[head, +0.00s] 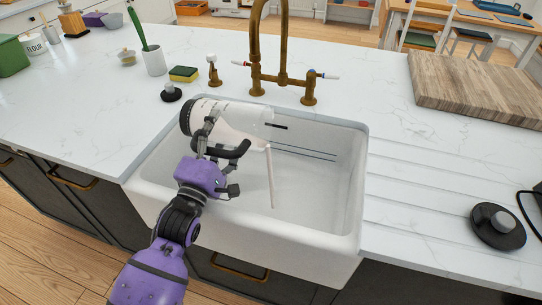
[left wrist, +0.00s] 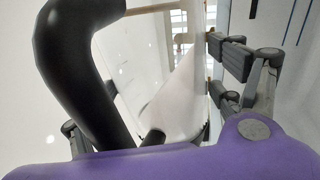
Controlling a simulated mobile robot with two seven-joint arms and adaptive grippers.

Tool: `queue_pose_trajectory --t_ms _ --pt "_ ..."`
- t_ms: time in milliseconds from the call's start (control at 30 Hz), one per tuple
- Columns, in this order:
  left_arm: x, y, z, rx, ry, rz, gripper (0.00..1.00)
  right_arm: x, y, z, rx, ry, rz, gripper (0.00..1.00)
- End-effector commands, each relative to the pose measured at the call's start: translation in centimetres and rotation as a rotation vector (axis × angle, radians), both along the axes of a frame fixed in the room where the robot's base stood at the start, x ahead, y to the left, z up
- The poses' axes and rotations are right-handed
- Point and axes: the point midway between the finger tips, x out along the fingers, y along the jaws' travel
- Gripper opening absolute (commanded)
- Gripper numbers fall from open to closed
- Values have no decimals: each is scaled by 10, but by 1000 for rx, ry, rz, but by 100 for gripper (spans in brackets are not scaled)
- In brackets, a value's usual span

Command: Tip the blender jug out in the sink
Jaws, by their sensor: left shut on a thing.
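The blender jug (head: 238,117) lies tipped on its side above the left part of the white sink (head: 318,190). Its dark base end points left and its clear, open end points right. A pale pink stream (head: 271,178) runs down from the open end into the sink. My left gripper (head: 222,143) is shut on the jug at its black handle, on the near side. In the left wrist view the curved black handle (left wrist: 75,60) and pale pink contents (left wrist: 178,100) show close up. The exact finger contact is partly hidden. My right gripper is out of view.
A brass tap (head: 283,77) stands behind the sink. A sponge (head: 184,74), a white cup (head: 154,61) and a black round stopper (head: 171,92) are at the back left. A wooden board (head: 478,88) and a black round base (head: 497,226) are on the right counter.

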Motion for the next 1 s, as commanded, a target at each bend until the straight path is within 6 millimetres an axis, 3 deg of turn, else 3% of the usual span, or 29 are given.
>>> queue_pose_trajectory --t_ms 1000 --pt "-1 -4 7 90 -36 -1 34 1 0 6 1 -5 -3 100"
